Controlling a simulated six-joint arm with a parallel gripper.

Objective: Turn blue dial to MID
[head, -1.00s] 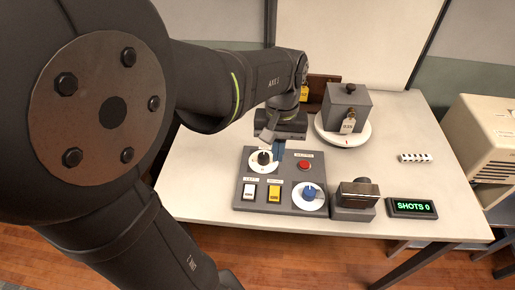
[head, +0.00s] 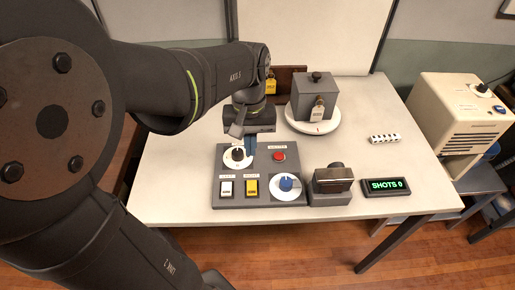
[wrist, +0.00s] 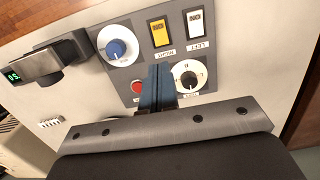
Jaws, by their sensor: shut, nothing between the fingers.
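The blue dial (head: 286,184) sits on a white disc at the lower right of the grey control panel (head: 265,205). It also shows in the wrist view (wrist: 116,48), at the upper left. Its pointer setting is too small to read. A black dial (head: 238,154) on a white disc is at the panel's upper left. My gripper (wrist: 158,88) is shut and empty, with blue fingers pressed together. In the wrist view the fingertips appear over the panel between the blue dial and the black dial (wrist: 188,79). In the head view they are just right of the black dial.
The panel also bears a red button (head: 279,156), a white switch (head: 226,188) and a yellow switch (head: 251,187). A grey box (head: 315,97) sits on a round white base behind.

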